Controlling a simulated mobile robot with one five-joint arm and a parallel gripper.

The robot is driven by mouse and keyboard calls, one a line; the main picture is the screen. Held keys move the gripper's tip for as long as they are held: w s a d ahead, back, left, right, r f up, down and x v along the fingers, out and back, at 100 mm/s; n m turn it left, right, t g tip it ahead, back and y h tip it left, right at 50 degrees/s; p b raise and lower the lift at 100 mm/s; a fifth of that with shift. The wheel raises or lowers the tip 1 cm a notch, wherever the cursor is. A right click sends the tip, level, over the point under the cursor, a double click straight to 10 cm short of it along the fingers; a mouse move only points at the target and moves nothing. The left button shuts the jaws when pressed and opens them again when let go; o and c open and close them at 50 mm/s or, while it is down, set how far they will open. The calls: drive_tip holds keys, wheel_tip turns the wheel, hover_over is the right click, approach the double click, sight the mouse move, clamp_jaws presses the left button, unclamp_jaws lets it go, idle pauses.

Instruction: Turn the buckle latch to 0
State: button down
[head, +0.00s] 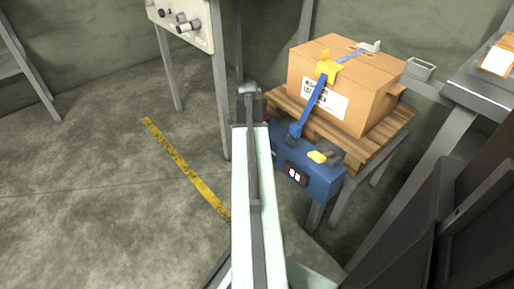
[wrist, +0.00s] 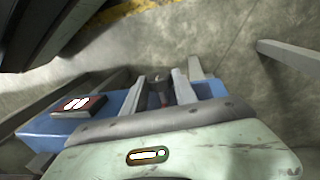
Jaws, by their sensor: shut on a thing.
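My gripper (wrist: 160,92) is low over the blue unit, with its two pale fingers around a small dark part (wrist: 161,88) that has a reddish tint. I cannot tell whether this part is the buckle latch. In the head view my arm hides the fingertips and most of this part. The blue unit (head: 322,185) hangs at the front of a pallet and also shows in the wrist view (wrist: 50,123).
A cardboard box (head: 372,95) stands on a wooden pallet (head: 371,148). A grey control box (head: 183,20) on legs stands behind left. The floor at left is clear, with a yellow line (head: 185,168).

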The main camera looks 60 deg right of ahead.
drive_tip(key=shift+g, duration=0.4)
drive_tip(key=c, duration=1)
unclamp_jaws()
drive_tip(key=p+v, duration=0.7)
drive_tip(key=shift+r+p, duration=0.3)
drive_tip(key=shift+r, duration=0.1)
